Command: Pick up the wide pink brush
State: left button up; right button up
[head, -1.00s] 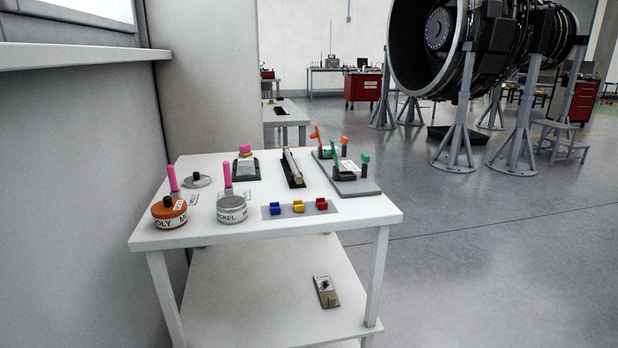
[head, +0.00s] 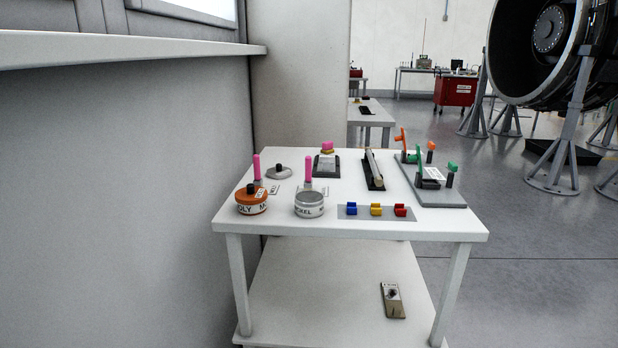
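A white table stands in front of me with its top (head: 440,225) in view. A short, wide pink piece (head: 327,146) with a yellowish band under it sits at the back of the top, on a dark stand with a pale face (head: 326,165); it looks like the wide brush. Two slim upright pink handles, a left one (head: 257,167) and a right one (head: 309,169), stand behind the tins; their lower ends are partly hidden. Neither of my grippers is in view.
An orange tin (head: 252,203) and a grey tin (head: 309,206) stand at the front left. A strip with blue, yellow and red blocks (head: 376,209), a dark holder (head: 373,172) and a grey clamp board (head: 436,193) lie to the right. A grey wall (head: 120,180) borders the left.

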aim_at(308, 180)
jog(key=i+z, duration=0.2)
jog(key=z, duration=0.2)
jog(key=i+j+z, duration=0.1)
jog(key=i+z, duration=0.15)
jog(key=z, duration=0.15)
jog(key=i+j+z, duration=0.15)
jog(key=z, duration=0.25)
